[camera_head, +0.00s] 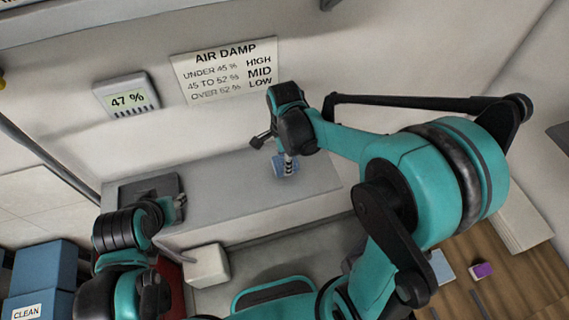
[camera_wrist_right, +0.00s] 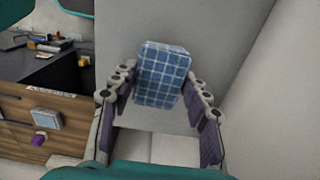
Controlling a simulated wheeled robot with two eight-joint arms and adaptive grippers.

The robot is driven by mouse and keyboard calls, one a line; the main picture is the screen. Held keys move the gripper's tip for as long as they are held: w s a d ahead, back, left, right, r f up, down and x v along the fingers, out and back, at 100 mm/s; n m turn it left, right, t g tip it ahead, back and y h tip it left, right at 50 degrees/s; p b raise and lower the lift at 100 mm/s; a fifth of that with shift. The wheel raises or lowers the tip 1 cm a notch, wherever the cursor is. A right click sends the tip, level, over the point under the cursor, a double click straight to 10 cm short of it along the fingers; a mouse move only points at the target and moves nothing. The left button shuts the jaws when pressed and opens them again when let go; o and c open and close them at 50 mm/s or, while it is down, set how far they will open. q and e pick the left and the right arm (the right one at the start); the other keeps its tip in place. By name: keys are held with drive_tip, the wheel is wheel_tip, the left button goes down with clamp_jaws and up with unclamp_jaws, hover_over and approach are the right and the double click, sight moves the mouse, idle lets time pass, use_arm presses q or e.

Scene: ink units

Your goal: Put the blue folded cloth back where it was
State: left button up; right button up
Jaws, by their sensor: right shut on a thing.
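The blue folded cloth (camera_wrist_right: 162,77) has a white check pattern and sits between the two fingers of my right gripper (camera_wrist_right: 160,95), which is shut on it. In the head view the cloth (camera_head: 279,166) shows as a small blue patch under my right gripper (camera_head: 287,160), over the grey counter top (camera_head: 235,185). I cannot tell whether the cloth touches the counter. My left arm is at the lower left; its gripper (camera_head: 178,203) is small and partly hidden, near the left end of the counter.
A wall display (camera_head: 127,97) reads 47 %. An AIR DAMP sign (camera_head: 227,72) lists under 45 high, 45 to 52 mid, over 52 low. A dark box (camera_head: 148,190) is at the counter's left end. Blue boxes (camera_head: 45,270), one labelled CLEAN, stand lower left. The counter's middle is clear.

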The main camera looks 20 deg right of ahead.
wheel_tip(320, 180, down, 2)
drive_tip(key=shift+w+f, duration=0.1)
drive_tip(key=shift+f, duration=0.15)
drive_tip(key=shift+c, duration=0.4)
drive_tip(key=o, duration=1.1)
